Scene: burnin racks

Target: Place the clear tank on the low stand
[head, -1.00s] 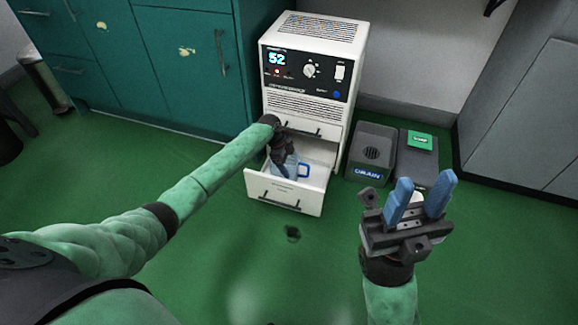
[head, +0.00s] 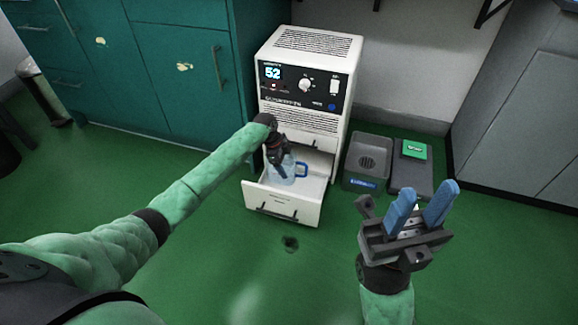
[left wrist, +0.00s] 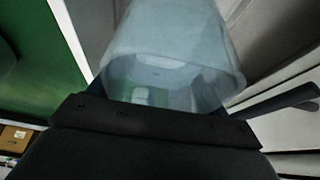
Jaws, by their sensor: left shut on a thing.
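The clear tank (head: 283,173), bluish with a blue handle, is inside or just above the open lower drawer (head: 290,205) of the white cabinet unit. My left gripper (head: 279,154) reaches in from the left and is shut on the tank. In the left wrist view the clear tank (left wrist: 170,55) fills the upper middle, directly at the gripper. I cannot tell whether the tank touches the drawer floor. My right gripper (head: 420,212), with blue fingers, is open and empty over the floor at the right. I cannot tell for sure which thing is the low stand.
The white unit (head: 304,90) has a display reading 52. To its right on the floor stand a grey box marked with a drain-like label (head: 367,163) and a low dark block with a green tag (head: 411,174). Teal cabinets (head: 165,70) stand left. The green floor in front is mostly open.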

